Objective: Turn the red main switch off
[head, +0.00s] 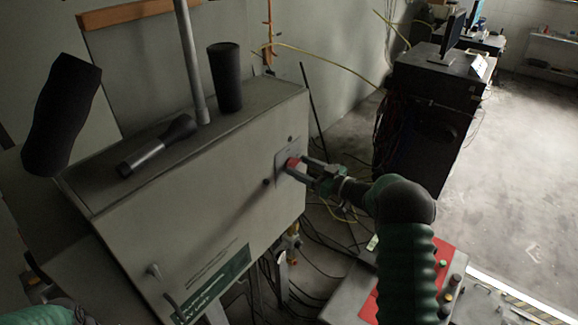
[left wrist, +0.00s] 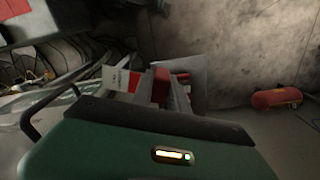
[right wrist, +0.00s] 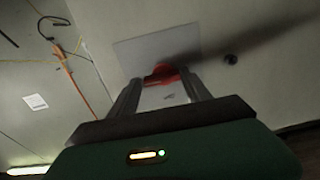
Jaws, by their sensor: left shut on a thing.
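The red main switch (head: 292,163) sits on a pale plate on the right part of the grey cabinet's front. My right gripper (head: 299,168) is at the switch, its fingers apart, one on each side of the red knob. In the right wrist view the red knob (right wrist: 162,75) shows between the fingertips, in front of the pale plate (right wrist: 150,50); I cannot tell whether they touch it. My left gripper (left wrist: 160,92) shows in the left wrist view, shut on a small red thing (left wrist: 160,86). In the head view only part of my left arm shows at the lower left.
The grey cabinet (head: 200,185) carries dark cylinders (head: 225,78) and a pole on top. A red-topped control box (head: 440,262) with buttons stands at the lower right. A black cabinet (head: 425,110) stands behind; open floor lies to the right.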

